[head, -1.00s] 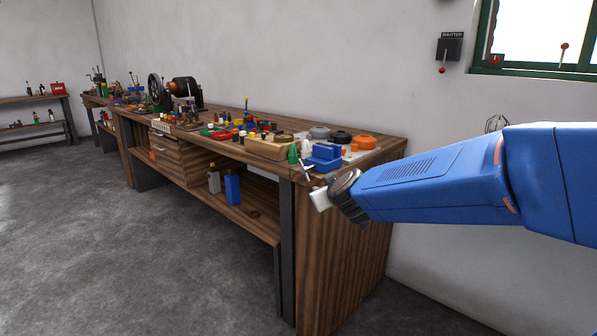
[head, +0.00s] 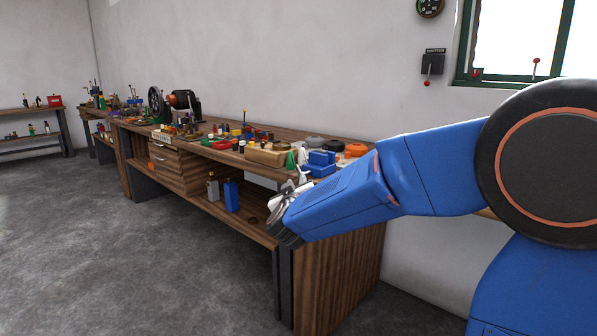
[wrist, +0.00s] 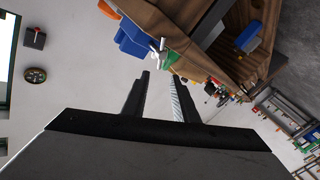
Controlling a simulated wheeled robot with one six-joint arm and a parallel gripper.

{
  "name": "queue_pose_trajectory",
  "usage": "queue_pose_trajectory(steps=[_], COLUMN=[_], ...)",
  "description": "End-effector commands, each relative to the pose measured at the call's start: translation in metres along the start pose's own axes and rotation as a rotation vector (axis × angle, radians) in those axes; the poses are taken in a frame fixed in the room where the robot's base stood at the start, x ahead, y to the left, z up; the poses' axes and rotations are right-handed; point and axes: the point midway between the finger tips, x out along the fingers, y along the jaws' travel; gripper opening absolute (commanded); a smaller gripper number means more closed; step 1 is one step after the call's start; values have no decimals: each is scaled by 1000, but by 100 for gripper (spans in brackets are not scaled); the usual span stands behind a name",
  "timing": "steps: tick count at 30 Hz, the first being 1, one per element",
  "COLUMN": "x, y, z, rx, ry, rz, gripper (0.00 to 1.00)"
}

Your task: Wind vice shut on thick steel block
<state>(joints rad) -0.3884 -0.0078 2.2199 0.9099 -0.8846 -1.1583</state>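The blue vice (head: 319,164) sits on the near right end of the wooden bench top (head: 270,135). It also shows in the wrist view (wrist: 132,40), with its pale cross-shaped handle (wrist: 158,51) beside it. I cannot make out a steel block in the vice at this size, nor how far apart the jaws are. My gripper (head: 277,205) is in front of the bench's near corner, lower than the vice and apart from it. In the wrist view my gripper (wrist: 160,77) has its two dark fingers apart with nothing between them.
A green cone (head: 291,161) stands beside the vice. A wooden block (head: 265,156), orange and dark round pieces and several small parts crowd the bench top. A blue bottle (head: 232,195) stands on the lower shelf. The floor (head: 120,260) in front is clear.

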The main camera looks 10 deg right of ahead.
Motion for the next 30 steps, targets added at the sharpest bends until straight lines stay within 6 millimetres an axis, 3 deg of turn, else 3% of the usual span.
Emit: queue_pose_trajectory(steps=[18,24,30], x=[106,124,128], y=[0,0,0], z=[2,1,1], rx=[-1,0,0], ry=[-2,-2,-1], rz=[1,-1,-1], gripper=[26,26,26])
